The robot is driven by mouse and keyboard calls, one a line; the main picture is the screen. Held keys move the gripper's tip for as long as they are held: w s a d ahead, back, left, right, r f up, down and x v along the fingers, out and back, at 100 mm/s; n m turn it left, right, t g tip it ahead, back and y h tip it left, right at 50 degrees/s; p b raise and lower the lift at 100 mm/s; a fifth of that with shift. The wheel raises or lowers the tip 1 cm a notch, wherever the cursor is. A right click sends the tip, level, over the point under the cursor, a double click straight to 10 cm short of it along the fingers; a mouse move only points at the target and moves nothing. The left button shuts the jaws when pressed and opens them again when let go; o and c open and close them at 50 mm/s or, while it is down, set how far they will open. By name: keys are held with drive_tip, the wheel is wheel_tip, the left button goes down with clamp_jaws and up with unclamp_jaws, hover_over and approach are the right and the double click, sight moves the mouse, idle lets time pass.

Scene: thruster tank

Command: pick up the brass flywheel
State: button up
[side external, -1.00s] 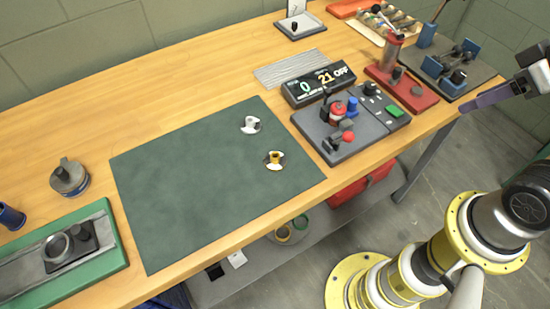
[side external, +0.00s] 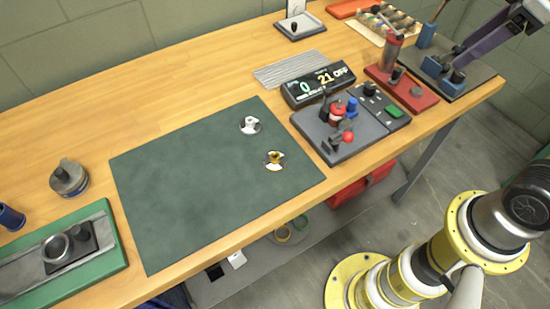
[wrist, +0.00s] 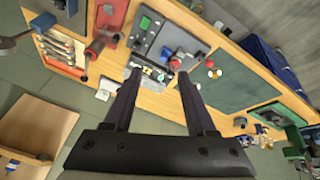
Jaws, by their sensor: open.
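The brass flywheel (side external: 274,160) is a small piece with a brass-coloured middle and pale lobes. It lies on the dark green mat (side external: 190,195), near the mat's right side, in the side view. A similar silver-white piece (side external: 250,125) lies a little behind it, apart from it. My gripper (side external: 462,52) is at the upper right in the side view, partly cut off, above the blue-and-grey fixture. In the wrist view my gripper (wrist: 160,75) is open with nothing between its fingers.
A control box with a red knob (side external: 340,135) and a lit display (side external: 318,84) stand right of the mat. A red stand (side external: 402,88) and the blue-and-grey fixture (side external: 455,75) are farther right. A green-edged tray (side external: 65,250) and a round metal part (side external: 69,178) are left.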

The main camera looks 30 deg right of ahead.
drive_tip(key=w+a+r+n+g, duration=0.2)
drive_tip(key=w+a+n, duration=0.3)
drive_tip(key=w, duration=0.4)
drive_tip(key=n+g+h, duration=0.1)
drive_tip(key=n+g, duration=0.2)
drive_tip(key=n, duration=0.3)
hover_over(275, 159)
drive_tip(key=w, duration=0.1)
drive_tip(key=f, duration=2.2)
drive_tip(key=shift+w+a+f, duration=0.1)
drive_tip(key=shift+a+f, duration=0.1)
drive_tip(key=shift+a, duration=0.15)
drive_tip(key=shift+s+d+f, duration=0.1)
drive_tip(key=shift+d+f, duration=0.05)
drive_tip(key=shift+f, duration=0.8)
drive_tip(key=shift+s+d+f, duration=0.1)
drive_tip(key=shift+d+f, duration=0.05)
drive_tip(key=shift+f, duration=0.8)
drive_tip(key=shift+s+d+f, duration=0.1)
drive_tip(key=shift+d+f, duration=0.05)
drive_tip(key=shift+f, duration=0.8)
drive_tip(key=shift+c, duration=0.2)
clamp_jaws()
